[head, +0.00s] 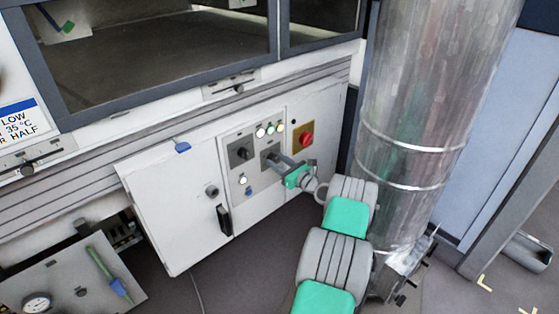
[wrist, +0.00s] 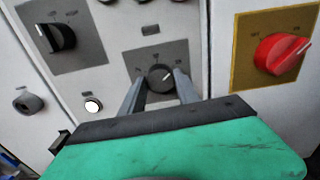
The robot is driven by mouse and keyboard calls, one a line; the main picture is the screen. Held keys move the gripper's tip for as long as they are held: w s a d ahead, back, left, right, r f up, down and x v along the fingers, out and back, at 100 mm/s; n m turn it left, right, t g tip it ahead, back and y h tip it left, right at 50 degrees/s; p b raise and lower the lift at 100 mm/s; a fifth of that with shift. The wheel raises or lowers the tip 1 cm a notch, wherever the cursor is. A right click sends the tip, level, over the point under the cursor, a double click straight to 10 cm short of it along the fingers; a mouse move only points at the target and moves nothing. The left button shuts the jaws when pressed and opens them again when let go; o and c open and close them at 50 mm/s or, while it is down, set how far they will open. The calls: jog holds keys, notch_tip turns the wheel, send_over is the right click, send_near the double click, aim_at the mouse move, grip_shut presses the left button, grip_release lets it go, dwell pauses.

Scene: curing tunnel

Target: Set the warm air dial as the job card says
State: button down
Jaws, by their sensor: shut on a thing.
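A dark round dial (wrist: 160,77) sits on a grey plate with a small scale around it. Its pale pointer mark leans to the upper right; the scale figures are too small to read surely. It also shows in the head view (head: 271,155). My gripper (wrist: 159,84) has one finger on each side of the dial and is shut on it. In the head view my gripper (head: 287,165) reaches the panel from the right.
A black switch (wrist: 55,38) is left of the dial, and a red switch (wrist: 282,53) on a yellow plate is to the right. Several lit lamps (head: 270,129) are above. A large metal duct (head: 415,120) stands close to the right of my arm.

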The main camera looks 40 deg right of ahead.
jog(key=shift+w+a+r, duration=0.1)
jog(key=shift+w+r, duration=0.05)
jog(key=shift+r, duration=0.3)
jog(key=c, duration=1.1)
grip_release()
jog(key=shift+a, duration=0.1)
jog(key=shift+o, duration=1.1)
jog(key=shift+f, duration=0.2)
jog(key=shift+d, duration=0.2)
